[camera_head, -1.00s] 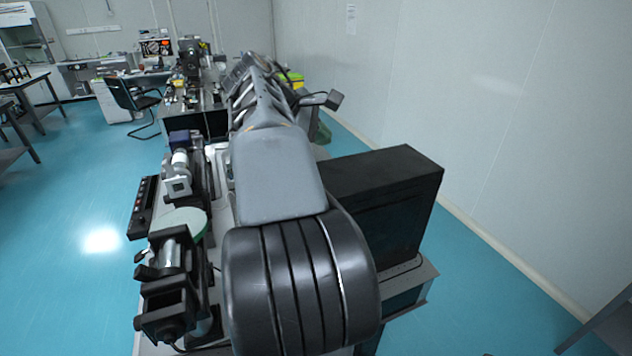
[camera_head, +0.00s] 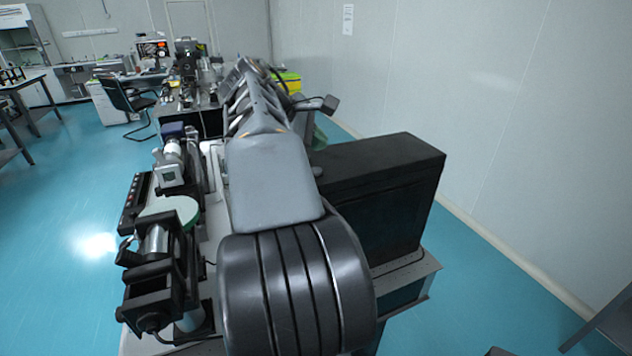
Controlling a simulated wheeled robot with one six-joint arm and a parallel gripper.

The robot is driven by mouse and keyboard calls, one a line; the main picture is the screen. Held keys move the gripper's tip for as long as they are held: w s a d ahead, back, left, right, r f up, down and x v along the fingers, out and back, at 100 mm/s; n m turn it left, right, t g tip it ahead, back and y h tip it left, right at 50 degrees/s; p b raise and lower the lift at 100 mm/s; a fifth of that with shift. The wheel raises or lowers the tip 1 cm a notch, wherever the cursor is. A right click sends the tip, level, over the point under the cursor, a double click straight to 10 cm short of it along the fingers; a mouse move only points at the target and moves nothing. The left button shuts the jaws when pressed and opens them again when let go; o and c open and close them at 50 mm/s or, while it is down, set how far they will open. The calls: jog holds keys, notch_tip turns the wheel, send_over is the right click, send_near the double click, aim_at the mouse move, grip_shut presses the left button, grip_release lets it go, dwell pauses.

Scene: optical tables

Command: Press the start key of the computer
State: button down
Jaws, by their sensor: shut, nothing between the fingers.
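The computer appears to be the black box-shaped case (camera_head: 385,205) to the right of my arm, on a grey table (camera_head: 425,270). Its top and near side show, and my arm covers part of its left. No start key can be made out on the visible faces. My arm runs from the bottom middle up and away, past the left of the case. Its far end, near a small dark block (camera_head: 328,104), is beyond the case's back edge.
Optical mounts (camera_head: 160,275) with a round pale green plate (camera_head: 172,212) stand close left of my arm. A dark control box with buttons (camera_head: 135,200) lies beside them. A white wall (camera_head: 500,110) rises at right. Blue floor (camera_head: 60,200) is open at left.

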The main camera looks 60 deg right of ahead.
aim_at(316, 171)
jog(key=shift+f+b, duration=0.75)
jog(key=shift+f, duration=0.85)
dwell(0.8)
jog(key=shift+f, duration=0.4)
jog(key=shift+f+b, duration=0.4)
jog(key=shift+f, duration=0.05)
dwell(0.6)
jog(key=shift+r, duration=0.15)
jog(key=shift+r+p, duration=0.75)
jog(key=shift+p, duration=0.2)
notch_tip(316, 171, up, 5)
jog(key=p, duration=0.5)
